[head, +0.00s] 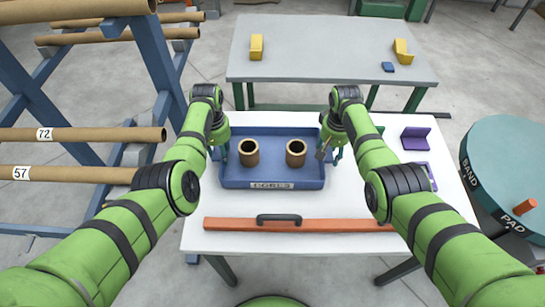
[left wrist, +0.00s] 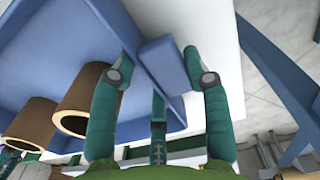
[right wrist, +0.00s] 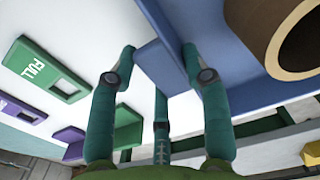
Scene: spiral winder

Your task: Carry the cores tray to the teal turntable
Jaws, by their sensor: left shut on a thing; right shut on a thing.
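The blue cores tray (head: 273,140) lies on the white table, its label facing me. Two brown cardboard cores, a left one (head: 249,153) and a right one (head: 296,153), stand upright in it. My left gripper (head: 222,152) is shut on the tray's left side; the left wrist view shows its fingers either side of a blue handle (left wrist: 165,62). My right gripper (head: 332,150) is shut on the tray's right side, with its fingers around the other handle (right wrist: 160,65). The teal turntable (head: 510,155) stands at the far right, apart from the table.
An orange bar with a dark handle (head: 300,226) lies along the table's front. Purple and green pieces (head: 416,138) lie right of the tray. A grey table (head: 330,50) stands behind. A blue rack with long tubes (head: 80,135) is at left. An orange peg (head: 525,207) stands on the turntable.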

